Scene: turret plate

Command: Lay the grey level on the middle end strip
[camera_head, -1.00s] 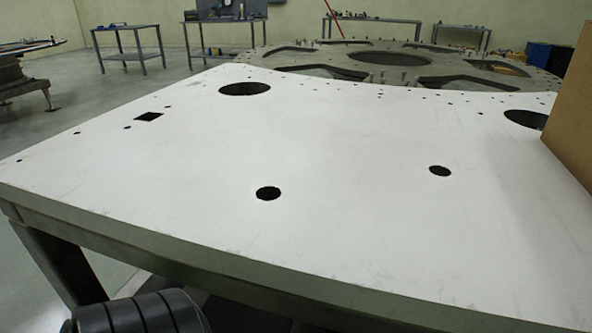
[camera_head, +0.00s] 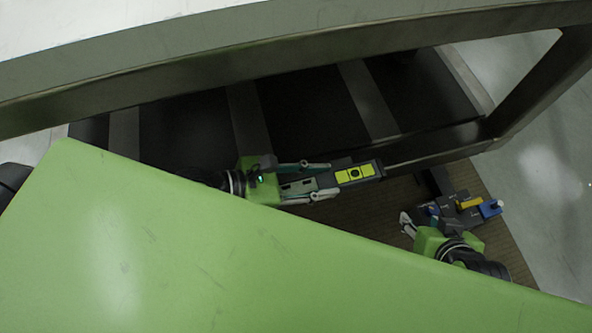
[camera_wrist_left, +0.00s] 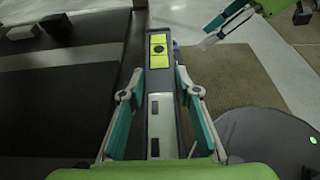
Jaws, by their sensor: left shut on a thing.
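The grey level (camera_head: 368,171) is a dark grey bar with a yellow vial window. It lies between the fingers of my left gripper (camera_head: 331,179), which is shut on it. In the left wrist view the level (camera_wrist_left: 160,80) points straight away from the gripper (camera_wrist_left: 159,85), its yellow window near the far end. My right gripper (camera_head: 418,220) is lower right, beside a small group of tools; I cannot tell whether its fingers are open. I cannot identify the middle end strip for certain in these frames.
The white plate (camera_head: 90,25) fills the top left, above a dark table frame (camera_head: 230,65). Pale grey bars (camera_head: 368,100) cross a black area beneath. Blue (camera_head: 490,208) and yellow (camera_head: 470,202) items sit by my right gripper. Open floor (camera_head: 555,150) is at right.

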